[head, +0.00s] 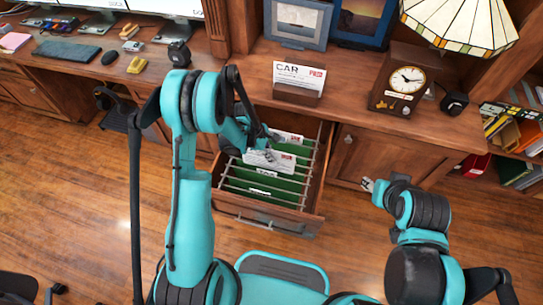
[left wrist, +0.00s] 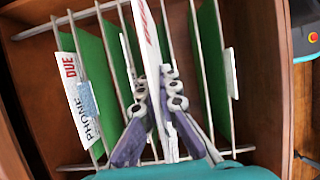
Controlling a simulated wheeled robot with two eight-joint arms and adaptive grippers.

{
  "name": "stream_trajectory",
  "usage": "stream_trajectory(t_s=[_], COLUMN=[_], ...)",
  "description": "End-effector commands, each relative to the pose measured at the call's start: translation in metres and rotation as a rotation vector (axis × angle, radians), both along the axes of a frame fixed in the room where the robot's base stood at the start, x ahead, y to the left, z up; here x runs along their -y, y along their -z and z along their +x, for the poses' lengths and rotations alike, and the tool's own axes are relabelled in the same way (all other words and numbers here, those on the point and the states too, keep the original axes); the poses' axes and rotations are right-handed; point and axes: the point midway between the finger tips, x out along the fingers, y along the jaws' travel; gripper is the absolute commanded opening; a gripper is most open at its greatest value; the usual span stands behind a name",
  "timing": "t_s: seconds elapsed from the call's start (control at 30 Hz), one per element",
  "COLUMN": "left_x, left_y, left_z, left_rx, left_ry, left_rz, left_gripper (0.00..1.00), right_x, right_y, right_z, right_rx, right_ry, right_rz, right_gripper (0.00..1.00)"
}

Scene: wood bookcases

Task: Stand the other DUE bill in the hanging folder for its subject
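My left gripper (head: 262,143) is over the open drawer (head: 228,205) and shut on a white bill (head: 268,160) with red print. In the left wrist view the held bill (left wrist: 150,42) is seen nearly edge-on between the fingers (left wrist: 155,85), above the green folders (left wrist: 208,60); its subject is not readable. I cannot tell if its lower edge is inside a folder. A PHONE bill marked DUE (left wrist: 75,95) stands at one end of the drawer; it also shows at the back in the head view (head: 287,137). My right gripper (head: 368,185) is by the cabinet door, its fingers unclear.
A CAR bill marked PAID (head: 300,76) stands in a wooden holder on the desktop above the drawer. A clock (head: 405,80), picture frames (head: 298,22) and a stained-glass lamp (head: 462,22) stand nearby. Metal rods (left wrist: 200,70) cross the drawer between folders.

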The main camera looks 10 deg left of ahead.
Motion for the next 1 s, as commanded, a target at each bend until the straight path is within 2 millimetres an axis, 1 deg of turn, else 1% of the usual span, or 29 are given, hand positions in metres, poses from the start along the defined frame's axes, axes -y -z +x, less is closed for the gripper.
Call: stream_trajectory(t_s=[0.03,0.27,0.6,0.8,1.0], left_x=[0.000,0.000,0.000,0.000,0.000], left_y=[0.007,0.029,0.063,0.073,0.074], left_z=[0.000,0.000,0.000,0.000,0.000], left_rx=[0.000,-0.001,-0.001,-0.001,-0.001], left_ry=[0.000,0.001,0.001,0.001,0.001], left_rz=[0.000,0.000,0.000,0.000,0.000], left_gripper=[0.00,0.00,0.00,0.00,0.00], right_x=[0.000,0.000,0.000,0.000,0.000], right_y=[0.005,0.017,0.049,0.059,0.059], right_z=[0.000,0.000,0.000,0.000,0.000], right_rx=[0.000,0.000,0.000,0.000,0.000], right_ry=[0.000,0.000,0.000,0.000,0.000], right_rz=[0.000,0.000,0.000,0.000,0.000], right_gripper=[0.40,0.40,0.40,0.40,0.40])
